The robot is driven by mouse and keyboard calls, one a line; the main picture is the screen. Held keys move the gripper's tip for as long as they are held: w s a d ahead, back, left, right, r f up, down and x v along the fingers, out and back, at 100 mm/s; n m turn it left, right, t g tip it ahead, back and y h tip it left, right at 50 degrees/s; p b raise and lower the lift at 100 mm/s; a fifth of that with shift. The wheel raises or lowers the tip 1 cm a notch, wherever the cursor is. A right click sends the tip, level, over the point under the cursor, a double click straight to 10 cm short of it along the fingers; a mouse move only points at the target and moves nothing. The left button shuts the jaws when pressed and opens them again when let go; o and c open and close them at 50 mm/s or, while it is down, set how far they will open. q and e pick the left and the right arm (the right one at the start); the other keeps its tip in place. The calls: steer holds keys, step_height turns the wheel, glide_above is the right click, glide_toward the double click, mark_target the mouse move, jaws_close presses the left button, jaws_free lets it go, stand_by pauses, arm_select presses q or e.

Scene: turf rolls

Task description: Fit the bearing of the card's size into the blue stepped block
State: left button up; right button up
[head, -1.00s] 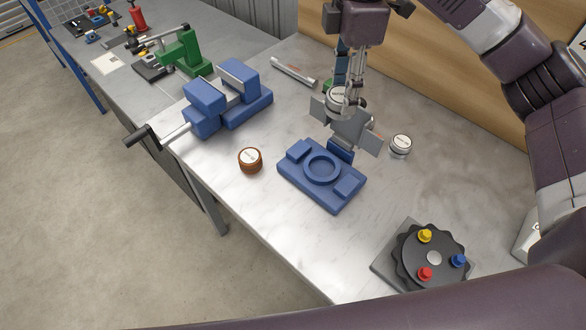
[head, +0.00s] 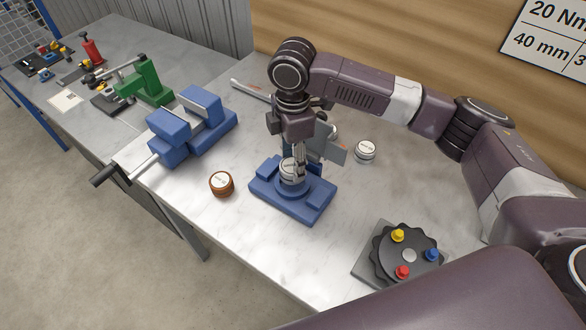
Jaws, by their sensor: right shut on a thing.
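The blue stepped block (head: 313,208) lies on the bench in the head view. My right gripper (head: 296,170) points down over its middle, shut on a silver bearing with a white top (head: 290,168). That bearing is at the block's round seat, and I cannot tell whether it is inside or just above it. A second silver bearing (head: 365,151) stands to the right behind the block. A brown bearing (head: 221,184) stands to the left. The card (head: 550,35) on the wall shows "20 Nm" and "40 mm", cut off at the right. My left gripper is out of view.
A grey plate (head: 331,149) shows behind my right gripper, partly hidden. A blue vise (head: 185,128) stands to the left, a green tool (head: 147,82) beyond it. A black dial with coloured knobs (head: 407,256) sits front right.

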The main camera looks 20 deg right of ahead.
steer(key=shift+f+p, duration=0.35)
steer(key=shift+f, duration=1.65)
steer(key=shift+f, duration=0.1)
steer(key=o, duration=1.4)
steer(key=shift+o, duration=0.2)
steer(key=shift+r, duration=0.4)
step_height(320, 180, up, 10)
steer(key=b, duration=0.3)
steer(key=shift+r, duration=0.7)
